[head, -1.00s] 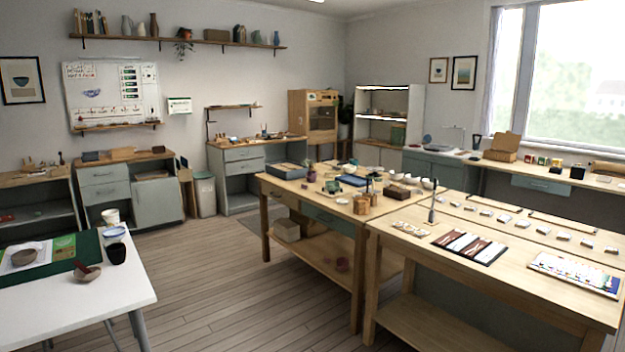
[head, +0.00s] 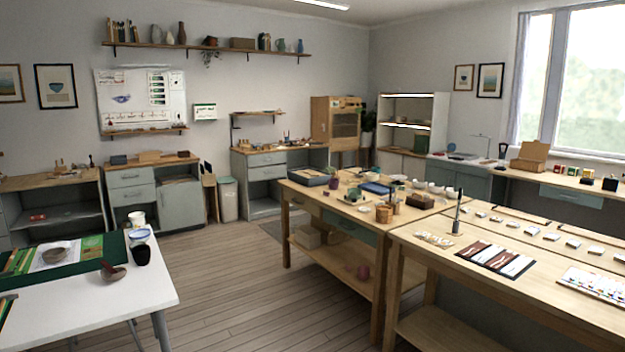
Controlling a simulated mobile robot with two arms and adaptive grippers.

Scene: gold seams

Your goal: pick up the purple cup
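A small purple cup (head: 334,183) stands on the wooden table in the middle of the room, near its left part, beside a dark tray. It is far off and small in the head view. A pinkish round vessel (head: 363,272) is on the lower shelf of the same table; its exact kind is too small to tell. Neither of my grippers is in view.
The middle wooden table (head: 312,191) carries many small items. A second wooden worktable (head: 440,259) is at the right front. A white table (head: 110,298) with bowls and cups is at the left front. The wooden floor (head: 240,290) between them is open.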

